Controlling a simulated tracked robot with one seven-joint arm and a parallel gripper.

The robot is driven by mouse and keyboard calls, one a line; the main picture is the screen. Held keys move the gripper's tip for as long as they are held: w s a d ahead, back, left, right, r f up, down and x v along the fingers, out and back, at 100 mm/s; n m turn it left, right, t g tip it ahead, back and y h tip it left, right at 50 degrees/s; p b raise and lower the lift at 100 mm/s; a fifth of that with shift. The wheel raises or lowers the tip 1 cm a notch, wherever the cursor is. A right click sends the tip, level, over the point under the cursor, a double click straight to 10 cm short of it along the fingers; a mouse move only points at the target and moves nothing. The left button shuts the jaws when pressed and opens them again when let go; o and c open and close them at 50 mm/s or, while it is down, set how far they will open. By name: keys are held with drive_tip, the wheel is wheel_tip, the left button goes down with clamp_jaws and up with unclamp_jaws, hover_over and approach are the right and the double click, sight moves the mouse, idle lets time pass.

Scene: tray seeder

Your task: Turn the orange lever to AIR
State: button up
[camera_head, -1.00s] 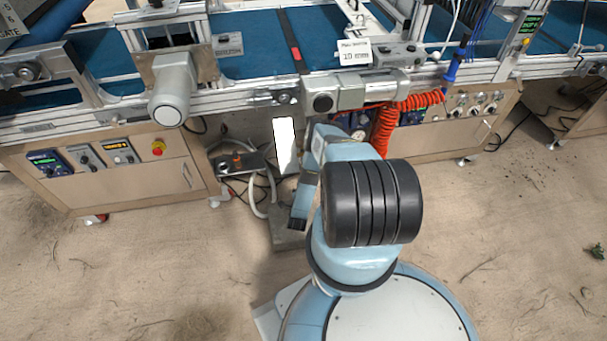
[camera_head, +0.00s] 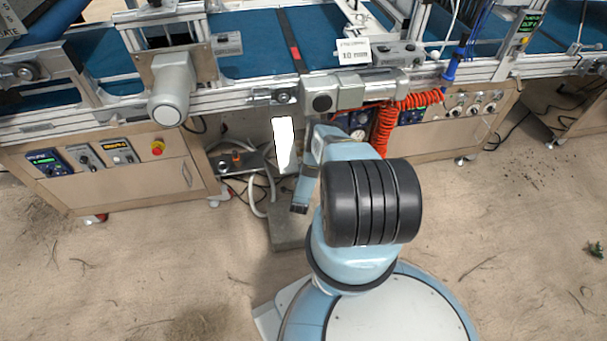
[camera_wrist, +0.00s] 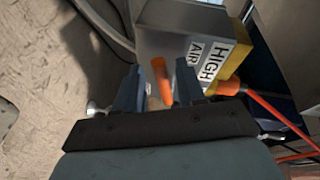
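In the wrist view, the orange lever (camera_wrist: 161,82) sticks out from a grey box (camera_wrist: 178,42) toward my gripper (camera_wrist: 158,68). My gripper is open, with one finger on each side of the lever. The right finger is close to it; I cannot tell if it touches. A wider gap lies at the left finger.
A yellow-orange fitting (camera_wrist: 228,87) with a red hose (camera_wrist: 275,115) lies right of the gripper. In the head view, the conveyor frame (camera_head: 225,100) runs above, with a coiled orange hose (camera_head: 385,130) beside my arm. Open sandy floor (camera_head: 160,255) lies left.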

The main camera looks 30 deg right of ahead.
clamp_jaws()
drive_tip(key=shift+r, duration=0.1)
drive_tip(key=m, duration=0.1)
drive_tip(key=r+m+y, duration=0.1)
drive_tip(key=shift+m, duration=0.3)
drive_tip(key=shift+o, duration=0.5)
unclamp_jaws()
drive_tip(key=shift+a, duration=0.1)
drive_tip(key=v, duration=1.4)
